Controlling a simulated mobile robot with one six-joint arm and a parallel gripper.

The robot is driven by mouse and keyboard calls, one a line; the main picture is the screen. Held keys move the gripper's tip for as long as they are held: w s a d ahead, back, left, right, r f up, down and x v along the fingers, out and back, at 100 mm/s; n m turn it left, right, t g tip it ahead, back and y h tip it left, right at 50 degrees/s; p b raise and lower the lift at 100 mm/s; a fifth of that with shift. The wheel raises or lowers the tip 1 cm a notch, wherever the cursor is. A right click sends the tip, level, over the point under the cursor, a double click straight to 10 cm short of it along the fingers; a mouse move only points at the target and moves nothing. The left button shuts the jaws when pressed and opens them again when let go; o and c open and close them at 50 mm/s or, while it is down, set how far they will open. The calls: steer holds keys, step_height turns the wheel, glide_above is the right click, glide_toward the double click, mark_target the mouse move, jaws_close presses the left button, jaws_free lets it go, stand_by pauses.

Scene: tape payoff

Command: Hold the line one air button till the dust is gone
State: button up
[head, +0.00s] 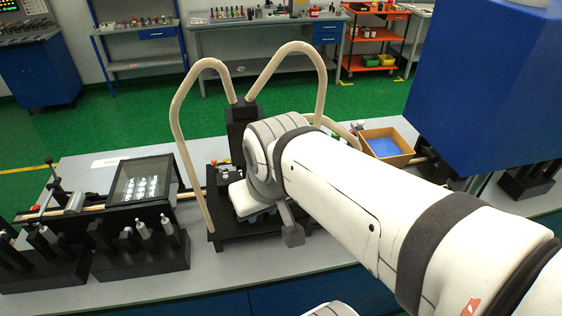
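My white arm reaches from the lower right to a black station (222,236) in the middle of the bench. Its wrist covers much of that station. A dark grey part, which may belong to my gripper (291,232), hangs below the wrist; the fingertips cannot be made out. Two cream hoses (182,140) arch from a black block (240,122) behind the wrist. A small red spot (214,163) shows on the station left of the wrist; I cannot tell if it is the air button. I see no dust clearly.
A dark framed window (122,184) over small pale pieces and black racks (150,262) of tools stand left. A wooden tray (408,142) with a blue bottom and a large blue cabinet (480,90) stand right. Grey bench top (300,260) is bare in front.

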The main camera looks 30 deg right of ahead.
jaws_close()
steer(key=shift+f, duration=0.1)
stand_by(1.2)
